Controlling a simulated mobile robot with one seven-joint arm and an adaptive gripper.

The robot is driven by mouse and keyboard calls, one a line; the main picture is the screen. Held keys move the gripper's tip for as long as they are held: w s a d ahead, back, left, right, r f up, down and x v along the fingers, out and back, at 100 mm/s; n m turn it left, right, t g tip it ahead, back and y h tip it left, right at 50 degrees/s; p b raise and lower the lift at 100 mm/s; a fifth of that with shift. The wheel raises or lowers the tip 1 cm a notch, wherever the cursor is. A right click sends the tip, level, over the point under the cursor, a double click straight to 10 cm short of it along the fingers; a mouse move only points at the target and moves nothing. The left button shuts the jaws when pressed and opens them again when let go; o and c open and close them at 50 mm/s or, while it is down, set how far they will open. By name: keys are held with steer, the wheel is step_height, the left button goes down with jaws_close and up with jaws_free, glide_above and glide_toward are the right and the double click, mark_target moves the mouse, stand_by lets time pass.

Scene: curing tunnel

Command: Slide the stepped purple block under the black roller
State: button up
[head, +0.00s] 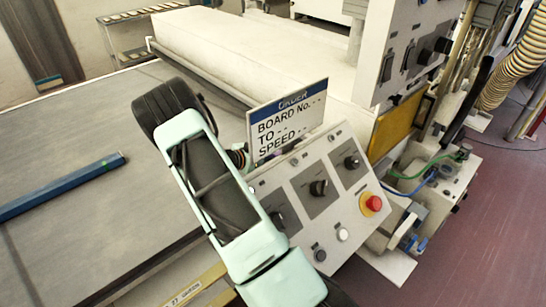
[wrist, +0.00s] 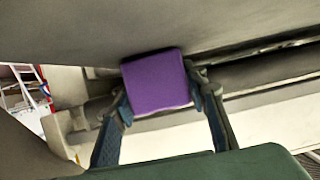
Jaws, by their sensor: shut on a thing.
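The purple block (wrist: 157,82) is in the middle of the wrist view. My gripper (wrist: 160,88) is shut on it, with one finger on its left side and one on its right. Only one purple face shows, so I cannot make out its step. A dark roller-like bar (wrist: 270,70) runs across behind the block, partly hidden by it; I take it for the black roller. I cannot tell the gap between block and bar.
A control panel (head: 318,188) with knobs and a red button (head: 371,203) stands right of my arm. A white sign (head: 287,122) stands behind it. A wide grey belt (head: 70,200) lies left, with a blue bar (head: 60,187) on it. A broad grey surface (wrist: 60,30) fills the wrist view's top.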

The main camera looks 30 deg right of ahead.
steer(key=shift+w+d+b, duration=0.15)
steer(key=shift+d, duration=0.85)
steer(key=shift+w+d+b, duration=0.15)
steer(key=shift+d, duration=0.8)
steer(key=o, duration=1.3)
